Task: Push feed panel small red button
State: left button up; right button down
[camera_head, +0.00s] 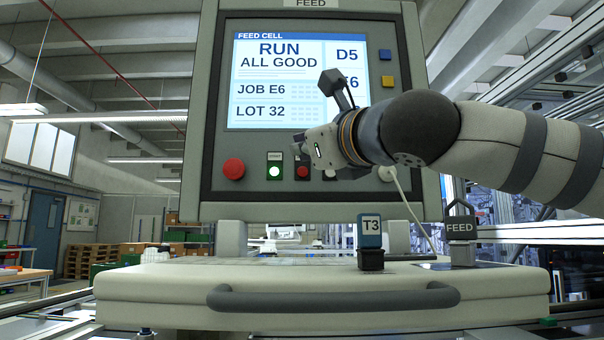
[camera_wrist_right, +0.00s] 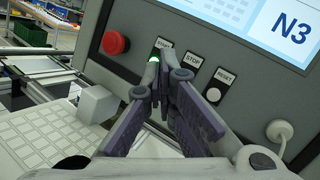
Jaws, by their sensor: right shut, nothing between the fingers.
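The feed panel (camera_head: 210,120) stands upright with a lit screen reading RUN, ALL GOOD. My right gripper (camera_head: 300,148) is shut and empty, in front of the row and just above the small red button in the head view. In the right wrist view my right gripper (camera_wrist_right: 171,66) covers the small red button below the STOP label (camera_wrist_right: 193,59); contact cannot be told. My left gripper is not in view.
A large red mushroom button (camera_head: 233,169) is left of the row. A ledge with a grey handle (camera_head: 333,298) juts out below the panel. A T3 tag block (camera_head: 371,240) and a FEED tag (camera_head: 460,228) stand on it. A white cable (camera_head: 408,205) hangs at the right.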

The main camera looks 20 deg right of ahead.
aim_at(303, 172)
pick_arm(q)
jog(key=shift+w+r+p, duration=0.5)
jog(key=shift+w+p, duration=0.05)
pick_arm(e)
jog(key=w+d, duration=0.2)
jog(key=w, duration=0.5)
jog(key=shift+w, duration=0.1)
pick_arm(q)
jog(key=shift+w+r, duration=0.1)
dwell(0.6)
pick_arm(e)
jog(key=shift+w+r, duration=0.1)
jog(key=shift+w, duration=0.1)
jog(key=shift+w+d, duration=0.1)
jog(key=shift+w, duration=0.05)
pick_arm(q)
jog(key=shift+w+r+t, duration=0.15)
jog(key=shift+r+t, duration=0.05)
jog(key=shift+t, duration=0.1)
